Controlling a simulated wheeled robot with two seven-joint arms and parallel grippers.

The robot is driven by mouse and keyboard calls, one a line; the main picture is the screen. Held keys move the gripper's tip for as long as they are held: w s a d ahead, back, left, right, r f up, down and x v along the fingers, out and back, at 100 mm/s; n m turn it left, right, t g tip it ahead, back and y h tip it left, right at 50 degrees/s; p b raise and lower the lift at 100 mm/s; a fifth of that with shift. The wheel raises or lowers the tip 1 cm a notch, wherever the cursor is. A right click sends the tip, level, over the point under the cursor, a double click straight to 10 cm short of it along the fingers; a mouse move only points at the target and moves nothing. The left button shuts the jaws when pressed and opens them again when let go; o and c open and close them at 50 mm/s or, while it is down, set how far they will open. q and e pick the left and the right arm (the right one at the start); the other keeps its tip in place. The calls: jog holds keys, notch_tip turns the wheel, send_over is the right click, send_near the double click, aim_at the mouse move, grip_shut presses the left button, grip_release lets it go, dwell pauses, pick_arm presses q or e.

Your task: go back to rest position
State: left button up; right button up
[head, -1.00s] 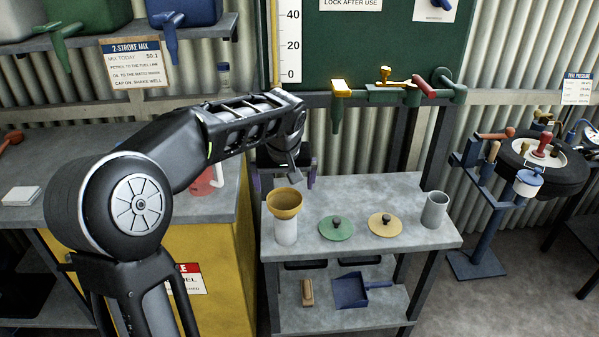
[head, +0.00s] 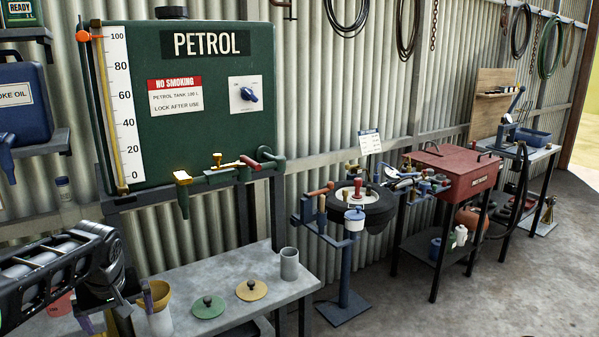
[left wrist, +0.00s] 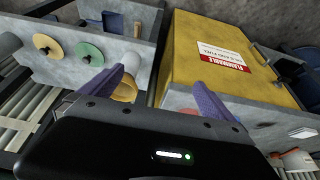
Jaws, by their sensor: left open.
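My left gripper (head: 117,315) is at the lower left of the head view, beside the yellow funnel (head: 159,294). Its two purple fingers are apart, with nothing seen held between them. In the left wrist view my left gripper (left wrist: 158,92) shows its spread fingers. The funnel (left wrist: 127,90) appears there partly behind one finger. In the head view the funnel sits on a white container (head: 160,322). My right gripper is in neither view.
The grey bench (head: 225,270) bears a green lid (head: 208,308), a tan lid (head: 251,291) and a grey cup (head: 289,264). The green petrol tank (head: 200,110) stands behind. A yellow cabinet (left wrist: 205,60) is near the gripper. Open floor (head: 400,310) lies at right.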

pick_arm(q)
jog(key=w+d+f+m+t+h, duration=0.35)
jog(key=w+d+f, duration=0.3)
jog(key=d, duration=0.35)
jog(key=s+d+f+m+h, duration=0.1)
jog(key=s+d+f, duration=0.1)
jog(key=d+f, duration=0.4)
jog(key=s+d+f+m+h, duration=0.1)
jog(key=s+d+f, duration=0.25)
jog(key=f, duration=0.45)
jog(key=s+d+f+g, duration=0.2)
jog(key=s+d+f, duration=0.2)
jog(key=s, duration=0.5)
jog(key=s+d+f+g+h, duration=0.1)
jog(key=s+d+f+g, duration=0.1)
jog(key=s+d+f, duration=0.3)
jog(key=s+d+f+g, duration=0.2)
jog(key=s+d+f, duration=0.3)
jog(key=s+f, duration=0.5)
jog(key=s, duration=0.3)
jog(key=shift+s+f, duration=0.15)
jog(key=shift+f, duration=0.25)
